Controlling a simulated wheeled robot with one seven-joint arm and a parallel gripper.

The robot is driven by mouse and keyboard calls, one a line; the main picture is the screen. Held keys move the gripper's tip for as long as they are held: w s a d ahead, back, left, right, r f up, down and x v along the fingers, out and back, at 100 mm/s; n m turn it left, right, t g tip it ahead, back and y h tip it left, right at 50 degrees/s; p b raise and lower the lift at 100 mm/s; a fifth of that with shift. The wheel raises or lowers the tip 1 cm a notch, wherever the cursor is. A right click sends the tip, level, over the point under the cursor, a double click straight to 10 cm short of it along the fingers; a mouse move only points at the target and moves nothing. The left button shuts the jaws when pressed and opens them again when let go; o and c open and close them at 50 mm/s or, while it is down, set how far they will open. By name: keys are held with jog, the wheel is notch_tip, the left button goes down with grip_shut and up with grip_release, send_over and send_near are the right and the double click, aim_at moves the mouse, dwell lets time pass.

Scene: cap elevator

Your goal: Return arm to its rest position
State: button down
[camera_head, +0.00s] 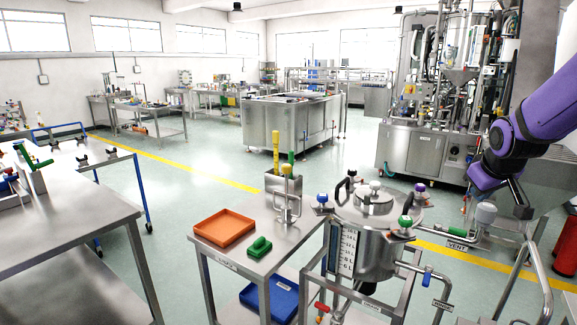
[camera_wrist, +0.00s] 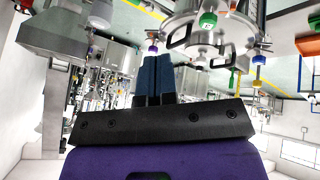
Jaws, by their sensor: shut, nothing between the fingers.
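My purple arm comes in from the right edge of the head view, with my gripper (camera_head: 522,196) pointing down at its end, to the right of the steel vessel (camera_head: 362,250). In the wrist view, my gripper's two blue-grey fingers (camera_wrist: 154,78) are together with nothing between them. The vessel also shows in the wrist view, where its lid (camera_wrist: 192,38) appears upside down beyond the fingers. In the head view, the gripper looks apart from the vessel and its pipes.
A pipe with a green handle (camera_head: 448,244) and a bent steel rail (camera_head: 537,262) stand near my gripper. A steel table (camera_head: 272,232) left of the vessel holds an orange tray (camera_head: 224,228) and a green brush (camera_head: 259,246). A tall process machine (camera_head: 425,148) stands behind. Open floor lies at the middle left.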

jog(key=s+a+r, duration=0.2)
jog(key=s+a, duration=0.2)
jog(key=s, duration=0.5)
jog(key=s+a+r+m+y, duration=0.1)
jog(key=s+a+r, duration=0.2)
jog(key=s, duration=0.6)
jog(key=s+a+r+m+g+y, duration=0.1)
jog(key=s+a+r, duration=0.1)
jog(key=s+a, duration=0.4)
jog(key=s, duration=0.3)
jog(key=shift+a+r, duration=0.3)
jog(key=shift+r, duration=0.05)
